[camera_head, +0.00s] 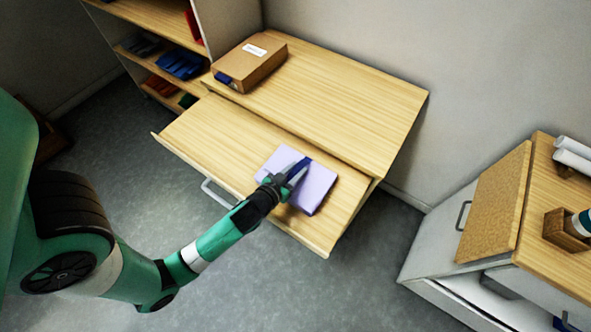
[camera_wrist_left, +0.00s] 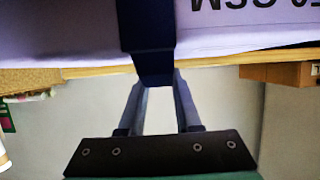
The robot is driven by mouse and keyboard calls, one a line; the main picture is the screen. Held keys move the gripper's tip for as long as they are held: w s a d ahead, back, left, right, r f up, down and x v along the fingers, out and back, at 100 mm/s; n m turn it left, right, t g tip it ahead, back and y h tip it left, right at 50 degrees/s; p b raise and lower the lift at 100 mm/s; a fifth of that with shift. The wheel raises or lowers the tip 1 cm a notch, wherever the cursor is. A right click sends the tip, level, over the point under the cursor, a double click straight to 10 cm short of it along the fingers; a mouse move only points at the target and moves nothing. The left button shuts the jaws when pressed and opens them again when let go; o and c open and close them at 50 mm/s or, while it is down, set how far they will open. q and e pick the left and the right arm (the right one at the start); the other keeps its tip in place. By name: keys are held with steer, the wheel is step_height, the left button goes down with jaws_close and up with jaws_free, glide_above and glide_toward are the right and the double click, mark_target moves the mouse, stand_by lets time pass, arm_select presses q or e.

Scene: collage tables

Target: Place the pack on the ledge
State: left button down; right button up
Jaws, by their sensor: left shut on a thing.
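The pack (camera_head: 318,188) is a flat lavender block with a dark blue band across it, and appears over the front right of the lower wooden surface. My left gripper (camera_head: 292,176) is shut on the pack at its blue band. In the left wrist view, the pack (camera_wrist_left: 230,42) fills the top with black lettering partly visible, and the band (camera_wrist_left: 153,65) sits between the fingers. The ledge is likely this lower pulled-out board (camera_head: 215,140), below and in front of the desk top. I cannot tell whether the pack touches it. My right gripper is out of view.
A brown box (camera_head: 250,62) with a white label stands at the back left of the desk top (camera_head: 350,105). Shelves (camera_head: 140,50) with coloured items stand at the left. A cabinet with a cork panel (camera_head: 497,205) stands at the right. The board's left part is clear.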

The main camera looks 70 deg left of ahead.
arm_select(q)
steer(key=c, duration=1)
jaws_free()
steer(key=shift+f, duration=0.1)
steer(key=o, duration=0.4)
steer(key=shift+s+r, duration=0.1)
steer(key=shift+r, duration=0.15)
steer(key=v, duration=1.1)
steer(key=shift+s+d, duration=0.2)
steer(key=shift+s, duration=0.15)
steer(key=shift+w+r, duration=0.1)
steer(key=shift+r, duration=0.1)
